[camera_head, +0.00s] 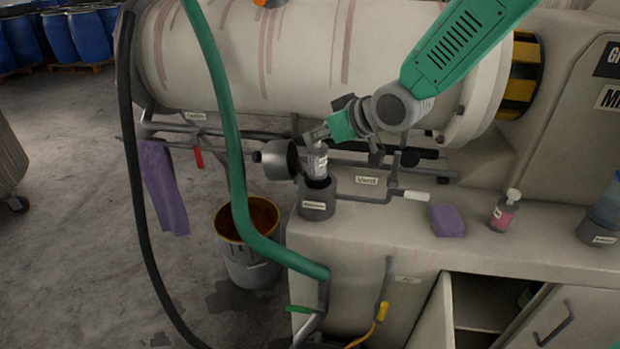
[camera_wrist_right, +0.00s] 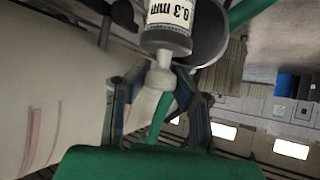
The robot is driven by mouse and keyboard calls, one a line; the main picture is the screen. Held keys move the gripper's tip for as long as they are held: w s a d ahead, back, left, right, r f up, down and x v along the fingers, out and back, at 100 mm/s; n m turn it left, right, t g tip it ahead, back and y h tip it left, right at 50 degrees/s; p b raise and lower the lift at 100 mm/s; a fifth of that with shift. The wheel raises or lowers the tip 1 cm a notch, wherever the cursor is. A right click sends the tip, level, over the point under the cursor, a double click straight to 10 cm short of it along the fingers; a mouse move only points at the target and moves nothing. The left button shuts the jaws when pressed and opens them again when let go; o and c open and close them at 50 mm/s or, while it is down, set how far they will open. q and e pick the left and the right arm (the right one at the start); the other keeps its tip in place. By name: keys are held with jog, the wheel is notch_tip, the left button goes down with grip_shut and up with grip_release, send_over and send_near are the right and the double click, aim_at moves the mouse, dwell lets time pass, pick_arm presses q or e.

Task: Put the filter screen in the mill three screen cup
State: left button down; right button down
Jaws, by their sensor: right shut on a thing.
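The filter screen (camera_head: 317,161) is a small grey cylinder with a white label. My right gripper (camera_head: 318,137) is shut on its top knob from above. In the right wrist view the gripper (camera_wrist_right: 159,82) holds the pale knob, and the screen (camera_wrist_right: 167,38) shows a label ending in "mm". The screen is about upright over the dark mouth of the grey screen cup (camera_head: 317,207). Its lower end is at the mouth; I cannot tell whether it is inside. The cup's round lid (camera_head: 277,160) stands open on the left. My left gripper is not in view.
The mill drum (camera_head: 300,45) runs behind the cup. A green hose (camera_head: 232,150) hangs on the left, above a bucket (camera_head: 250,240). A handled bar (camera_head: 415,195), a purple sponge (camera_head: 446,220) and a pump bottle (camera_head: 505,212) are to the right.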

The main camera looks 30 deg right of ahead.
aim_at(325, 164)
notch_tip(325, 164, down, 4)
jog(key=shift+s+d+f, duration=0.1)
jog(key=shift+f+b, duration=0.3)
jog(key=shift+f, duration=1.55)
jog(key=shift+f+b, duration=0.1)
jog(key=shift+b, duration=0.2)
jog(key=c, duration=1.4)
grip_release()
jog(key=shift+s+d+r, duration=0.1)
jog(key=shift+s+r, duration=0.1)
jog(key=shift+r, duration=0.1)
jog(key=p+v, duration=0.1)
jog(key=v, duration=1)
jog(key=shift+s+r+p, duration=0.1)
jog(key=shift+s+p, duration=0.15)
jog(key=shift+p, duration=0.1)
